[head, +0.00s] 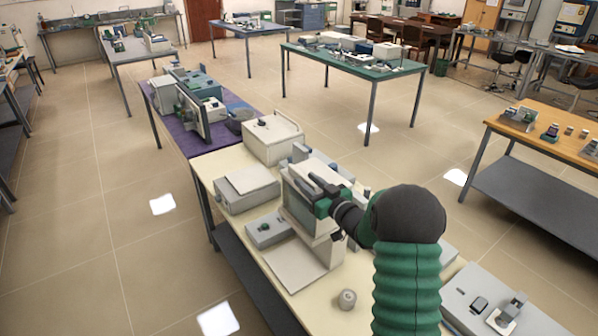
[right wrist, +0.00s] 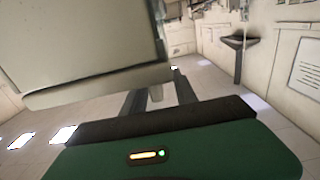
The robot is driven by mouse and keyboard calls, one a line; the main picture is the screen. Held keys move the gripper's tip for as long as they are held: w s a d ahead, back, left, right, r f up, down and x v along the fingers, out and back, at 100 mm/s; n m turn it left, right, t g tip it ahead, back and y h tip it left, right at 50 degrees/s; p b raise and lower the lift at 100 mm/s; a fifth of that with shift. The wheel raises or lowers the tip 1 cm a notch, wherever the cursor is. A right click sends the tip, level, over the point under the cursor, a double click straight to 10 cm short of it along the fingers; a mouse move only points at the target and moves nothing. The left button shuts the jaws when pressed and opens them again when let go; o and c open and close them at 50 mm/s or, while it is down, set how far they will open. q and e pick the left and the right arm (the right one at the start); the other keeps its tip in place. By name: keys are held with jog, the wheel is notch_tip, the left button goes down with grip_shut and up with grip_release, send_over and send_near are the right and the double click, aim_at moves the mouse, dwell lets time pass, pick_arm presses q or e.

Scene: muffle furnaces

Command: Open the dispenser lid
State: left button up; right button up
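A boxy, pale beige device (head: 322,222), which I take to be the dispenser, stands on the cream table, with a flat pale plate in front of its base. Its lid cannot be told clearly from its body. My right gripper (head: 307,181) is at the top of this device, its dark fingers reaching over the upper part. In the right wrist view a large beige panel (right wrist: 85,45) fills the upper left, close to the fingers. The right gripper's fingers (right wrist: 160,92) stand apart there, with no clear grip on anything; contact cannot be told. My left gripper is not in view.
The cream table (head: 310,290) also holds a low grey box (head: 247,190), a larger white box (head: 272,138), a small round grey piece (head: 347,299) and a flat grey device (head: 495,308). A purple table with equipment adjoins behind. Open floor lies to the left.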

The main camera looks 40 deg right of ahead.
aim_at(302, 174)
jog(key=w, duration=0.2)
jog(key=w+d, duration=0.1)
jog(key=shift+w+d+p, duration=0.15)
jog(key=shift+w+p, duration=0.15)
jog(key=shift+w, duration=0.1)
jog(key=shift+a, duration=0.3)
jog(key=shift+a+r, duration=0.1)
jog(key=shift+c, duration=0.7)
jog(key=c, duration=0.5)
jog(key=shift+d, duration=0.2)
grip_shut()
